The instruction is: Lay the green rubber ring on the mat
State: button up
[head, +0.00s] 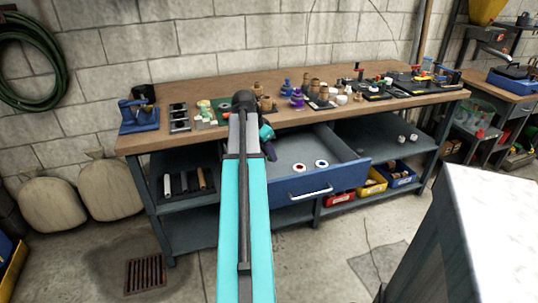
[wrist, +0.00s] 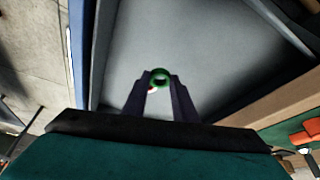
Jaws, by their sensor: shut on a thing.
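The green rubber ring (wrist: 161,73) shows in the wrist view between the tips of my gripper (wrist: 160,82), which is shut on it. Behind the ring is the grey floor of the open blue drawer (head: 330,181); how far above it the ring is, I cannot tell. In the head view my gripper (head: 270,152) points down into the left part of the drawer, and the ring is hidden. A flat dark green patch (head: 222,103) on the bench, partly behind my arm, may be the mat; I cannot be sure.
A red-centred white ring (head: 299,167) and a blue-centred white ring (head: 321,163) lie in the drawer. The wooden bench top (head: 160,140) above carries a blue stand (head: 139,117), a purple fitting (head: 297,97) and several brown fittings. Its front edge lies close to my arm.

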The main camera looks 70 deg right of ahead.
dwell(0.4)
jog(key=w+a+r+n+p, duration=0.1)
jog(key=w+a+r, duration=0.15)
jog(key=w, duration=0.25)
jog(key=w+a+r+n+p, duration=0.1)
jog(key=w+a+r, duration=0.1)
jog(key=w+r, duration=0.3)
jog(key=w+a+f+n+t, duration=0.1)
jog(key=w+a+n+t, duration=0.35)
jog(key=w+a, duration=1.8)
jog(key=w+a+n+y, duration=0.1)
jog(key=w+a+n, duration=0.2)
jog(key=a, duration=1)
jog(key=w+a+n+t+y+b, duration=0.1)
jog(key=w+a+n, duration=0.3)
jog(key=a+n, duration=0.5)
jog(key=w+a+f+n+t+y+b, duration=0.1)
jog(key=w+a+n, duration=0.3)
jog(key=a, duration=1.3)
jog(key=shift+n+y, duration=0.3)
jog(key=shift+n, duration=0.75)
jog(key=shift+a+f+t, duration=0.1)
jog(key=shift+t, duration=0.15)
